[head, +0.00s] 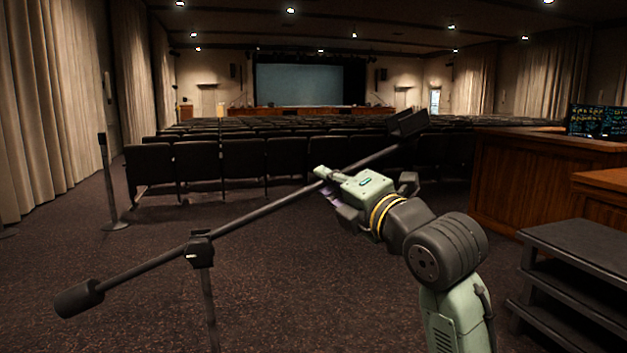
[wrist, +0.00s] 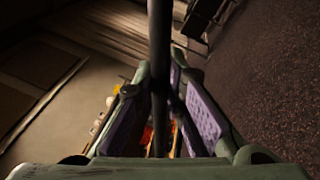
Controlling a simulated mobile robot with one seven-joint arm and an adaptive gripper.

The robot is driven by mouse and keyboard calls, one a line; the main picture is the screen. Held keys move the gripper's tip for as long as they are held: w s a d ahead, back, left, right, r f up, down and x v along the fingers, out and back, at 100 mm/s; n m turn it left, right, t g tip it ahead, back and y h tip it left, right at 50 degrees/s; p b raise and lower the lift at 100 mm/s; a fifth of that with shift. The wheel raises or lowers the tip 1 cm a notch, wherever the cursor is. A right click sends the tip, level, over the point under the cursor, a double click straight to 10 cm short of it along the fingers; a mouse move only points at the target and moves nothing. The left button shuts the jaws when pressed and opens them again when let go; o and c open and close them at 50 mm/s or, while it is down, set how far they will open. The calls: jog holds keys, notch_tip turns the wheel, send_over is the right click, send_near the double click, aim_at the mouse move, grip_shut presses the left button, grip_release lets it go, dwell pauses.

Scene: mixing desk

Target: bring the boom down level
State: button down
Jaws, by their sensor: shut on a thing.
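The boom (head: 270,209) is a long dark bar on an upright stand (head: 208,290). It tilts in the head view: its right end, with a dark block (head: 406,125), is higher, and its left end, with a round counterweight (head: 78,298), is lower. It crosses a dark pivot clamp (head: 199,250) on top of the stand. My gripper (head: 327,182) is shut on the boom between the pivot and the raised block. In the wrist view the boom (wrist: 160,60) runs between the purple-padded fingers (wrist: 172,115). The foot of the stand is out of view.
Rows of dark seats (head: 240,158) fill the hall behind the boom. A thin post (head: 106,180) on a round base stands at the left. A wooden desk (head: 530,170) and a dark stepped shelf (head: 575,260) are at the right. The carpet around the stand is clear.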

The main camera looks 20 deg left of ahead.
notch_tip(320, 180, down, 8)
jog(key=d+m+t+b, duration=0.1)
jog(key=m+b, duration=0.4)
jog(key=shift+w+d+f+b, duration=0.15)
jog(key=shift+w+f+b, duration=0.1)
jog(key=shift+w+b, duration=0.2)
jog(key=c, duration=1.6)
grip_release()
jog(key=shift+c, duration=0.2)
jog(key=v, duration=1.2)
jog(key=shift+f, duration=0.2)
